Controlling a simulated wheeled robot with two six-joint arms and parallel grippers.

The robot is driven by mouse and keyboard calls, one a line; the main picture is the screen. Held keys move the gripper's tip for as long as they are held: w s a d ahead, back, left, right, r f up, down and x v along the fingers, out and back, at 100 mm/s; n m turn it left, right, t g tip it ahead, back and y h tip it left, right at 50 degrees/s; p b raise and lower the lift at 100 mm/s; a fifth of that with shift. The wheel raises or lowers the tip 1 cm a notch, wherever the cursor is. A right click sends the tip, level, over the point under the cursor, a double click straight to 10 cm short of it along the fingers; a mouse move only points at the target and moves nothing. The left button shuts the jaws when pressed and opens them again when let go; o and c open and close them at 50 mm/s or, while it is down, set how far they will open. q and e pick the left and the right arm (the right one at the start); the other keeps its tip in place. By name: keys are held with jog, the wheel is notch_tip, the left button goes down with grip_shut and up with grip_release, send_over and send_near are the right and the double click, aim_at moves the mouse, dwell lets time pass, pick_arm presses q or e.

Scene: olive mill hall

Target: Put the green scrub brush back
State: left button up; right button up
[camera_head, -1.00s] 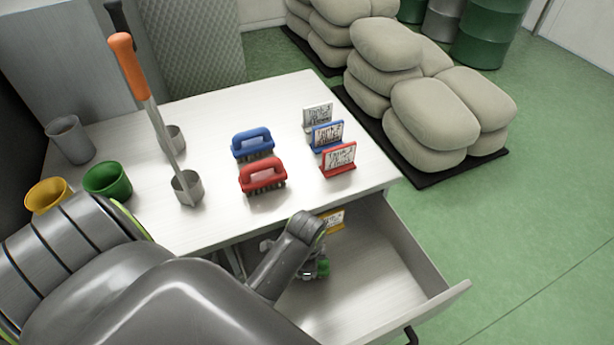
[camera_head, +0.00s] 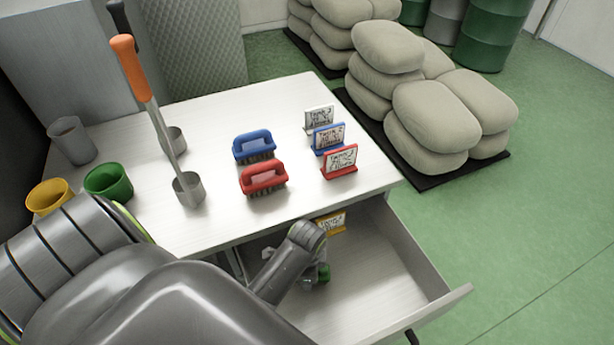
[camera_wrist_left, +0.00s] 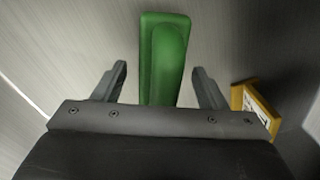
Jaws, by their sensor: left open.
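The green scrub brush (camera_wrist_left: 168,50) lies in the open drawer (camera_head: 385,260). My right gripper is in neither view.
A yellow sign (camera_head: 331,222) stands in the drawer, close to the right finger in the wrist view (camera_wrist_left: 256,106). On the table (camera_head: 235,217) are a blue brush (camera_head: 254,146), a red brush (camera_head: 263,178), three signs, cups and long-handled tools in holders.

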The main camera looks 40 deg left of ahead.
pick_arm(q)
jog(key=r, duration=0.8)
jog(key=r+p, duration=0.1)
jog(key=r, duration=0.3)
jog(key=shift+s+d, duration=0.3)
jog(key=shift+s, duration=0.05)
